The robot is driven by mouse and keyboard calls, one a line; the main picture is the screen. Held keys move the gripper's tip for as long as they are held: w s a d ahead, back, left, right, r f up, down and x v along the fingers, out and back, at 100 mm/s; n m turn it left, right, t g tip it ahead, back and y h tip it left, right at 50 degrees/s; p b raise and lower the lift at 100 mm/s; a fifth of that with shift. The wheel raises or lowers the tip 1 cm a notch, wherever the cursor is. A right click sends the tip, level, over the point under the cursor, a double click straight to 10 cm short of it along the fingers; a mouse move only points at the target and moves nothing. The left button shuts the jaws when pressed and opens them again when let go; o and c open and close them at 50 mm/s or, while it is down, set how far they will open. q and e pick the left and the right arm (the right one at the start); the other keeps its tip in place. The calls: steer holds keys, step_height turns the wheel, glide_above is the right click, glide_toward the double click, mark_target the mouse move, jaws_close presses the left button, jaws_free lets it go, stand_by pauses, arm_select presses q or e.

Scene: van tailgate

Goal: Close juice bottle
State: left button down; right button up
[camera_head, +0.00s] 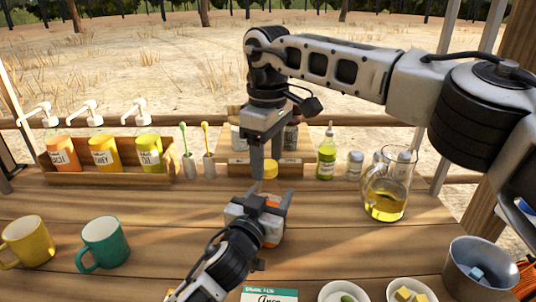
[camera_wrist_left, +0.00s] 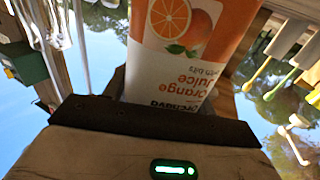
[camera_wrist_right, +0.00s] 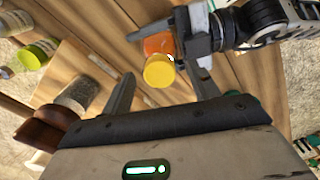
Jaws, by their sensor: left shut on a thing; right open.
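The orange juice bottle (camera_head: 271,232) stands upright on the wooden counter in the head view. My left gripper (camera_head: 260,205) is shut on its body. The left wrist view shows the bottle's orange and white label (camera_wrist_left: 185,45) up close. A yellow cap (camera_head: 270,171) shows at the bottle's top, and also in the right wrist view (camera_wrist_right: 159,71). I cannot tell whether it is seated or loose. My right gripper (camera_head: 265,163) points down from above, open, with its fingers spread to either side of the cap in the right wrist view, apart from it.
A glass oil jug (camera_head: 387,195) and a green squeeze bottle (camera_head: 326,158) stand to the right. A yellow mug (camera_head: 27,240) and a green mug (camera_head: 104,243) are at left. A metal bucket (camera_head: 480,265) stands at front right.

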arm_select(q)
steer(key=shift+f, duration=0.1)
arm_select(e)
step_height(320, 180, up, 12)
stand_by(0.5)
arm_select(q)
steer(key=shift+c, duration=2.1)
jaws_free()
steer(key=b+v, duration=0.1)
steer(key=v, duration=1.5)
arm_select(e)
steer(key=shift+f, duration=0.6)
